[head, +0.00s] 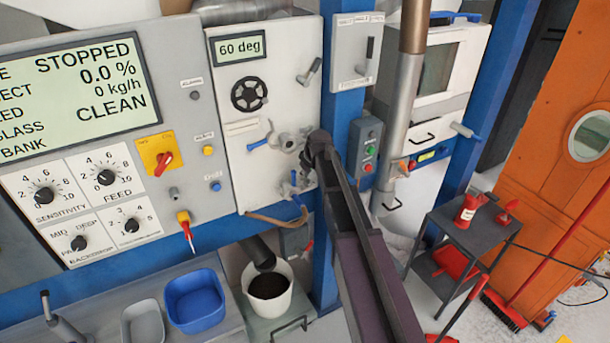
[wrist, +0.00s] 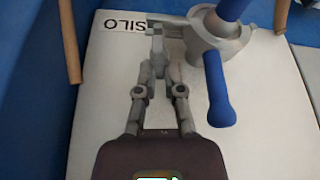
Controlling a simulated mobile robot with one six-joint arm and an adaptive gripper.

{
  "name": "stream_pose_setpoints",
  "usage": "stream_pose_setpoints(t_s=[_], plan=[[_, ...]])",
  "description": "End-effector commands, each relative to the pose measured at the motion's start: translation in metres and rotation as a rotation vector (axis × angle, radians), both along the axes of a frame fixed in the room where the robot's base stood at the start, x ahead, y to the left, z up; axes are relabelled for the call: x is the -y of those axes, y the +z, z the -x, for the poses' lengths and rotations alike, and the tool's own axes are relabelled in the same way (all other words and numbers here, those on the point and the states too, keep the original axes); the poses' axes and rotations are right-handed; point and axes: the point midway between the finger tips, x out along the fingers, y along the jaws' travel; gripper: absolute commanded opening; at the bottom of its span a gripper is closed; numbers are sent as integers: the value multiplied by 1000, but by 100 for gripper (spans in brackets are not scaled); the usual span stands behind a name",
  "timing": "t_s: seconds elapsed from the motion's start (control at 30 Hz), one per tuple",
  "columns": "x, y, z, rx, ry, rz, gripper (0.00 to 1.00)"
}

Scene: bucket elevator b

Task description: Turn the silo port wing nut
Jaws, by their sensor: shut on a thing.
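The silo port shows in the wrist view as a grey round fitting (wrist: 220,38) with blue handles (wrist: 217,90), beside an upside-down SILO label (wrist: 125,25). My gripper (wrist: 158,58) has its fingers brought together on a small grey part (wrist: 157,36) near the label, which I take to be the wing nut; the fingertips hide most of it. In the head view my dark arm reaches the white panel (head: 262,90), and my gripper (head: 305,160) is largely hidden at its end, just above the lower fitting (head: 290,187) with blue handles.
Another grey fitting with a blue handle (head: 260,143) sits close by on the panel. A small grey button box (head: 366,145) is right of my arm. A white bucket (head: 268,293) of dark material and a blue tub (head: 195,300) stand below. A dark cart (head: 465,238) stands right.

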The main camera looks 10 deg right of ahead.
Motion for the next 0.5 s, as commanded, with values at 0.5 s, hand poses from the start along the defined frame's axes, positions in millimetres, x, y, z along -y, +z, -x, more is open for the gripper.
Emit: stream_pose_setpoints(t_s=[0.5], plan=[[-1,0,1,-1,456,3,0]])
